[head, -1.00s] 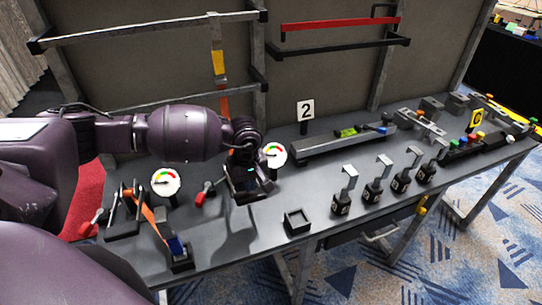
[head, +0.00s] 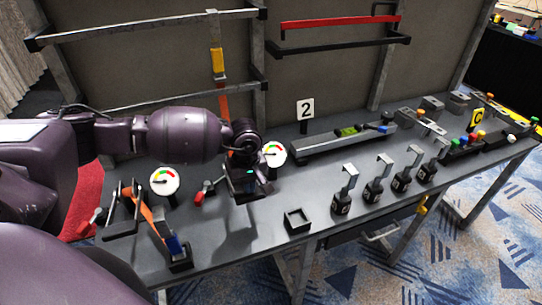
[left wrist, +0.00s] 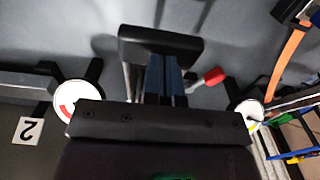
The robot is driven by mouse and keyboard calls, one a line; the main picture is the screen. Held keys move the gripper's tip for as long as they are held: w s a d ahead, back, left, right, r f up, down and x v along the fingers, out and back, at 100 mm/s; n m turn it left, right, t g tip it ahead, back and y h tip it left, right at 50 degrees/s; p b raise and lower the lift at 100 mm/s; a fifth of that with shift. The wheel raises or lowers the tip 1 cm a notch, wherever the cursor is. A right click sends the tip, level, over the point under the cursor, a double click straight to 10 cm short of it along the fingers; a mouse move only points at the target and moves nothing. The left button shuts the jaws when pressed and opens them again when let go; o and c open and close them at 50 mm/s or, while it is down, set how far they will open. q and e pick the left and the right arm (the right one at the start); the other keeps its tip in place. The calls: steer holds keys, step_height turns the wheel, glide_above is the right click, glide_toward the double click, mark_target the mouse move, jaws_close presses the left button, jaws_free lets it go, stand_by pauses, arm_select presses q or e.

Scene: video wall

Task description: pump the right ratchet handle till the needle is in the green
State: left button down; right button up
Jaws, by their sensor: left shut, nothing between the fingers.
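My left gripper (head: 250,186) is shut and points down over the right ratchet, which it mostly hides in the head view. In the left wrist view a black crossbar handle (left wrist: 160,45) with grey side plates lies just ahead of the gripper housing. Blue strips show between them. I cannot tell whether the gripper touches the handle. The right ratchet's red-tipped lever (head: 203,192) sticks out to the left. The right gauge (head: 273,152) is white with a coloured arc. Its needle is too small to read. My right gripper is not in view.
The left ratchet (head: 125,210), with its own gauge (head: 165,180) and orange strap (head: 155,222), stands at the left. A small square black tray (head: 297,220) lies front right of the gripper. Several black hooked posts stand farther right. Bench between is clear.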

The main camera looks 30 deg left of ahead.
arm_select(q)
steer(key=shift+f+b, duration=0.3)
steer(key=shift+f, duration=0.45)
steer(key=shift+f+b, duration=0.35)
steer(key=shift+f, duration=0.2)
steer(key=shift+f+b, duration=0.5)
steer(key=shift+f, duration=0.55)
steer(key=shift+f+b, duration=0.75)
steer(key=shift+f, duration=0.35)
steer(key=shift+f+b, duration=0.4)
steer(key=shift+f, duration=0.4)
steer(key=shift+f+b, duration=0.3)
steer(key=shift+f, duration=0.25)
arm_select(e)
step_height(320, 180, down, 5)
arm_select(q)
steer(key=shift+r, duration=0.5)
step_height(320, 180, up, 10)
steer(key=p, duration=0.5)
steer(key=shift+f, duration=0.1)
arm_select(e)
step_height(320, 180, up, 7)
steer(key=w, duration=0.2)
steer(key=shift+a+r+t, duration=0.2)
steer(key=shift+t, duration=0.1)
arm_select(q)
steer(key=shift+f, duration=0.1)
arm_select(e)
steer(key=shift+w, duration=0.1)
